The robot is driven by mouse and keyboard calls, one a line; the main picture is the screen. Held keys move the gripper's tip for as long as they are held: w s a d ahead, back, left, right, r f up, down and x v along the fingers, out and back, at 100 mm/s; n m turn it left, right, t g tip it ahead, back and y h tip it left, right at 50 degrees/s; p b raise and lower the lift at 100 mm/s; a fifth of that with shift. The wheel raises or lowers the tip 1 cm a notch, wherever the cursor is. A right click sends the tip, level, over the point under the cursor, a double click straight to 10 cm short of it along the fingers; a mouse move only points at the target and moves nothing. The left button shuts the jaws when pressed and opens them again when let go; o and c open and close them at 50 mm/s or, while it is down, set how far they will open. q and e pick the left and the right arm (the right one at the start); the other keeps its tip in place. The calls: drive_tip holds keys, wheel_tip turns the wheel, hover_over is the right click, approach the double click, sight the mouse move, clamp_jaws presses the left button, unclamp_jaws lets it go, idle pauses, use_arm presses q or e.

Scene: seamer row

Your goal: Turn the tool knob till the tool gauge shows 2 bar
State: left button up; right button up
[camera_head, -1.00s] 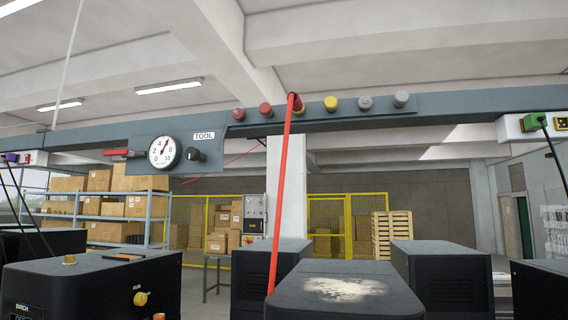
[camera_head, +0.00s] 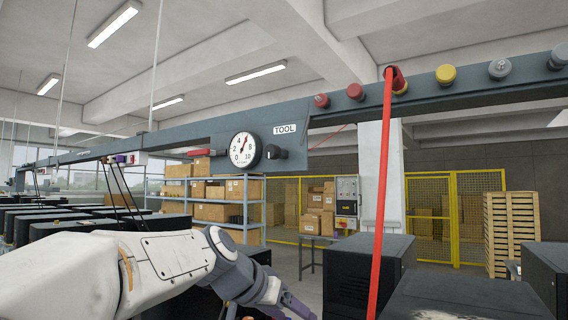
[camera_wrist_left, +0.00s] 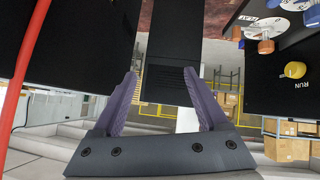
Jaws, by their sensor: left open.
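The tool gauge (camera_head: 243,150) is a round white dial on the grey overhead beam, in the head view. Its needle points up and a little right, near the 6. The tool knob (camera_head: 271,152) is black and sits just right of the gauge, below the TOOL label (camera_head: 284,129). My left gripper (camera_wrist_left: 163,98) has its two purple fingers apart with nothing held between them in the wrist view. In the head view its arm comes in from the lower left, well below the gauge and knob, with the gripper end at the bottom edge. My right gripper is not in view.
A red strap (camera_head: 383,200) hangs from the beam (camera_head: 330,112) right of the knob. A red lever (camera_head: 199,152) is left of the gauge. Red, yellow and grey buttons line the beam. Black machines stand below. The wrist view shows a yellow RUN knob (camera_wrist_left: 295,69).

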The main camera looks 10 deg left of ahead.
use_arm(q)
drive_tip(key=w+a+r+m+t+p, duration=0.1)
drive_tip(key=w+a+r+t, duration=0.15)
drive_tip(key=r, duration=0.65)
drive_tip(key=w+a+r+t, duration=0.15)
drive_tip(key=a+r, duration=0.25)
drive_tip(key=r, duration=0.5)
drive_tip(key=m+t+h+p, duration=0.2)
drive_tip(key=m+t, duration=0.1)
drive_tip(key=t, duration=0.1)
approach(269, 149)
drive_tip(key=w, duration=0.1)
drive_tip(key=p+x, duration=0.4)
drive_tip(key=x, duration=0.5)
drive_tip(key=shift+s+d, duration=0.15)
drive_tip(key=shift+d, duration=0.05)
drive_tip(key=shift+w+d+f+p, duration=0.15)
drive_tip(key=shift+w+d+p, duration=0.1)
drive_tip(key=shift+w+p, duration=0.3)
clamp_jaws()
